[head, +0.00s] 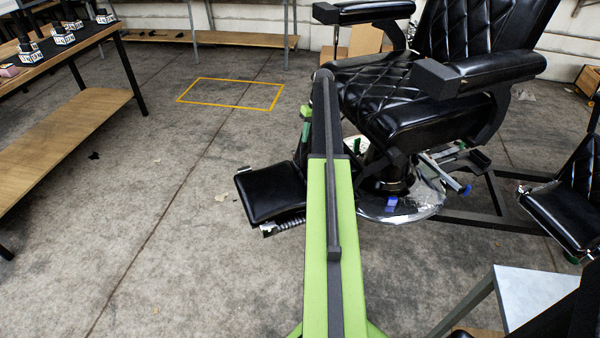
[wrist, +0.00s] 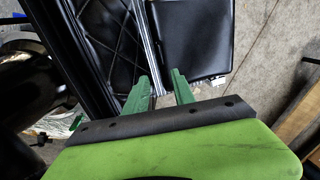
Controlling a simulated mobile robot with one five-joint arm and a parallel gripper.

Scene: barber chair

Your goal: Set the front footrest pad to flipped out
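The black barber chair (head: 405,85) stands at the upper right on a round metal base. Its front footrest pad (head: 270,193) is a smooth black cushion with a ribbed metal edge, low in front of the chair and left of my arm. In the wrist view a smooth black panel with a pale edge, apparently this pad (wrist: 195,45), lies beyond the fingertips, beside a metal strip and a quilted black surface. My gripper (wrist: 160,80) has its two green fingers apart, with nothing seen gripped between them. Contact with the pad cannot be told. In the head view my arm mostly hides the gripper.
A wooden-shelved table (head: 75,130) stands at the left. A yellow floor outline (head: 232,93) lies beyond the pad. A second black padded seat (head: 565,215) and a pale-topped stand (head: 530,295) are at the right. The floor left of the pad is largely clear.

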